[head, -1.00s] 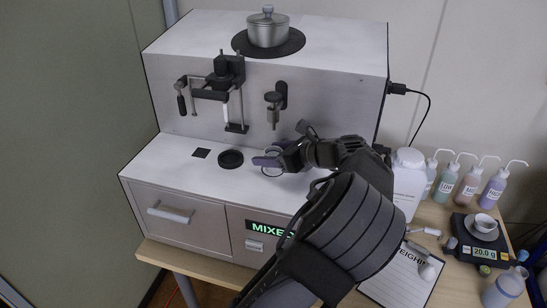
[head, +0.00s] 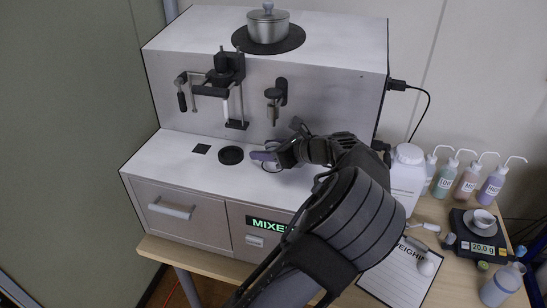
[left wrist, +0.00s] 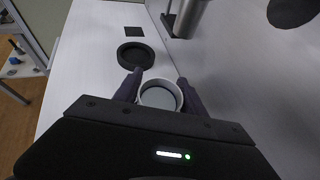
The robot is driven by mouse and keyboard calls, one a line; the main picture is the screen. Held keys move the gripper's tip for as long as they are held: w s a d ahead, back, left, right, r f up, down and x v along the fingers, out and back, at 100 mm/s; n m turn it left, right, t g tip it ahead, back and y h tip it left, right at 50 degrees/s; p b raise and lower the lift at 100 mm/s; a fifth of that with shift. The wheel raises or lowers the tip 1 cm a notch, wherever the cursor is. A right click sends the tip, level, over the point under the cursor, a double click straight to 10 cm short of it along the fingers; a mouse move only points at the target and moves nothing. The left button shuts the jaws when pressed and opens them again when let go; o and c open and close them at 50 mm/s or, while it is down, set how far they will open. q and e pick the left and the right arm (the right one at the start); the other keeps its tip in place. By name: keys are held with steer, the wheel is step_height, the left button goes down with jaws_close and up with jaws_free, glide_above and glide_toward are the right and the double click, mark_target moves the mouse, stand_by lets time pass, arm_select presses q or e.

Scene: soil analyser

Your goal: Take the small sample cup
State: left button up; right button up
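The small sample cup (left wrist: 160,95), white and round with a grey inside, stands on the white deck of the machine. In the left wrist view it sits between the two dark purple fingers of my left gripper (left wrist: 159,82), which lie close against its sides. In the head view my left gripper (head: 268,153) reaches in low over the deck, and part of the cup (head: 271,168) shows below the finger. The gripper looks shut on the cup, which seems to rest on the deck still. My right gripper is not in view.
A black round disc (head: 231,155) and a dark square (head: 201,149) lie left of the cup. A black bracket (head: 219,83) and a nozzle (head: 274,98) project from the back wall. A scale (head: 480,235) and several bottles stand right.

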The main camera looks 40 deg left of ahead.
arm_select(q)
jaws_close()
steer(key=shift+r, duration=0.3)
stand_by(0.6)
steer(key=shift+r+b, duration=0.75)
steer(key=shift+r, duration=0.65)
steer(key=d+b, duration=0.1)
steer(key=d, duration=0.4)
steer(key=d+b, duration=0.1)
steer(key=d, duration=0.3)
steer(key=d+b, duration=0.1)
steer(key=d, duration=0.4)
steer(key=shift+s+d+b, duration=0.3)
steer(key=shift+s+b, duration=0.05)
steer(key=shift+s, duration=0.05)
steer(key=shift+s+d, duration=0.1)
steer(key=shift+d, duration=1.5)
steer(key=shift+d, duration=0.1)
